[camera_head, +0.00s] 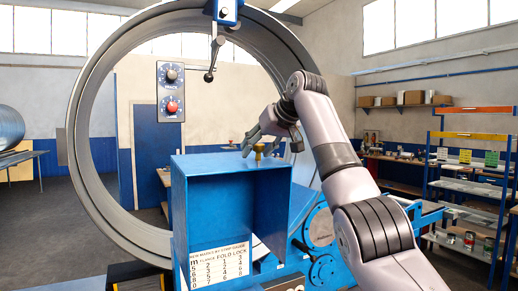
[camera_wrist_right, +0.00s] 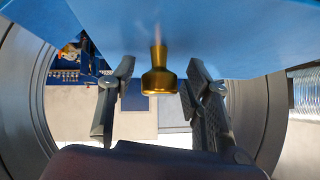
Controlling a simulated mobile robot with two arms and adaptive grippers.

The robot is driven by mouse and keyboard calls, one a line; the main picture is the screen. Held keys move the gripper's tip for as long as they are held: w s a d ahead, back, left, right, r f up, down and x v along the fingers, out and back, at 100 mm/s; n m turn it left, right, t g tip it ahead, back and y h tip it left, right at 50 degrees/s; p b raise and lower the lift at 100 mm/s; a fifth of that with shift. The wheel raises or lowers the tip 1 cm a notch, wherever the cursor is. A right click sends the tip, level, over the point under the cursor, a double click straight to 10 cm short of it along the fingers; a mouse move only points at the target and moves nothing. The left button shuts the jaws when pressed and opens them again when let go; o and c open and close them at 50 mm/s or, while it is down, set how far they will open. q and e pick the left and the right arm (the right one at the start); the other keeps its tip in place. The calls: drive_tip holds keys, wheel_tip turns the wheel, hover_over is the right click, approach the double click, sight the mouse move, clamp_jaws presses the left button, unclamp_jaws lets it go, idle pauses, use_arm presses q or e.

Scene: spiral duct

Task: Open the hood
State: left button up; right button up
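The hood (camera_head: 208,200) is a blue box-like cover with an open front and a label plate, standing at the middle of the head view. A small brass knob (camera_head: 259,152) sits on its top. My right gripper (camera_head: 260,141) is at the knob, with its arm coming in from the right. In the right wrist view the knob (camera_wrist_right: 158,75) lies between the two spread fingers, with a gap on each side. The blue hood surface (camera_wrist_right: 215,30) fills the top of that view. My left gripper is not in view.
A large grey metal ring (camera_head: 85,150) stands around and behind the hood. A lever (camera_head: 211,62) hangs from a blue bracket above. Shelving (camera_head: 470,160) stands at the right, away from the arm.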

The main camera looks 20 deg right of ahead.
drive_tip(key=shift+s+r, duration=0.15)
drive_tip(key=shift+s+d+r, duration=0.1)
drive_tip(key=shift+s+r, duration=0.1)
drive_tip(key=v, duration=1.1)
drive_tip(key=shift+s, duration=0.25)
drive_tip(key=shift+c, duration=0.4)
